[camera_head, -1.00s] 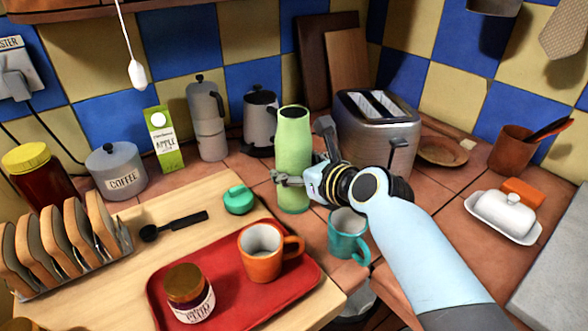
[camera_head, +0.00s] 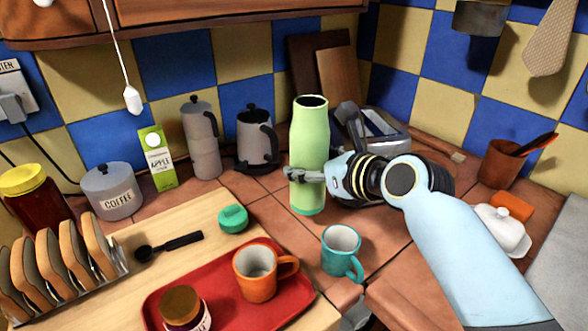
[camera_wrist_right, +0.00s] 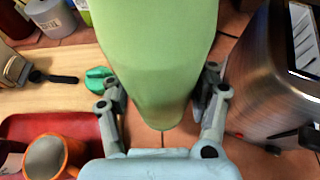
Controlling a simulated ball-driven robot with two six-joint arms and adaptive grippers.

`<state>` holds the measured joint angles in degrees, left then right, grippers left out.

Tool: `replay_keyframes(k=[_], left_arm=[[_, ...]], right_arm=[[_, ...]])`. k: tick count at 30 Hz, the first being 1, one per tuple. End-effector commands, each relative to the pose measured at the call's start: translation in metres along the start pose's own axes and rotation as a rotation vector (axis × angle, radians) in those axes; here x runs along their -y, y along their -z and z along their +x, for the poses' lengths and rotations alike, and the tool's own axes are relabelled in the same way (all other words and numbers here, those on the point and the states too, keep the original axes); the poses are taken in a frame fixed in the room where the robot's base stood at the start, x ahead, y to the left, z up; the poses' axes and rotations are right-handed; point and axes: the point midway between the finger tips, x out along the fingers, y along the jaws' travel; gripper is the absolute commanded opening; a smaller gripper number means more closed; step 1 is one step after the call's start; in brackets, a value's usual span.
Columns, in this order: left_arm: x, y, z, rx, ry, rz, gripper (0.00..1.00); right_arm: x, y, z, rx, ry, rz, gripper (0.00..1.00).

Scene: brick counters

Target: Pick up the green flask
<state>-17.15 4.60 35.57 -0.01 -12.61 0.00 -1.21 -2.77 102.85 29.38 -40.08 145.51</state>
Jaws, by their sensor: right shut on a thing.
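The green flask (camera_head: 310,140) is a tall, open-topped, light green cylinder standing upright in the middle of the head view. My right gripper (camera_head: 308,173) is shut around its lower half, its finger showing across the front. In the right wrist view the flask (camera_wrist_right: 160,50) fills the space between the two fingers of my right gripper (camera_wrist_right: 162,92). The flask's base appears slightly raised over the tiles, but I cannot tell the exact gap. My left gripper is not in view.
A teal mug (camera_head: 341,250) stands in front of the flask. The toaster (camera_head: 382,130) is behind my right arm, partly hidden. A kettle (camera_head: 256,138) and moka pot (camera_head: 201,140) stand behind left. A red tray (camera_head: 225,312) holds an orange mug (camera_head: 262,272).

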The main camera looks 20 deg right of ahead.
Motion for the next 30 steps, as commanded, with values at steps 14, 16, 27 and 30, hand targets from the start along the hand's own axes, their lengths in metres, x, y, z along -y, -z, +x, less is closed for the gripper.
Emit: replay_keyframes(k=[14, 16, 27, 30], left_arm=[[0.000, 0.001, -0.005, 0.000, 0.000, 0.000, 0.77], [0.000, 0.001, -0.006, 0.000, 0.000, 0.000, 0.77], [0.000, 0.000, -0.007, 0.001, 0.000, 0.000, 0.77], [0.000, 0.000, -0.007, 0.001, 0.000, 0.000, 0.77]], right_arm=[[0.028, -0.014, -0.052, 0.004, 0.001, -0.004, 0.06], [0.031, -0.015, -0.057, 0.004, 0.001, -0.002, 0.06], [0.040, -0.019, -0.073, 0.004, 0.001, -0.001, 0.06], [0.040, -0.019, -0.074, 0.004, 0.000, 0.000, 0.06]])
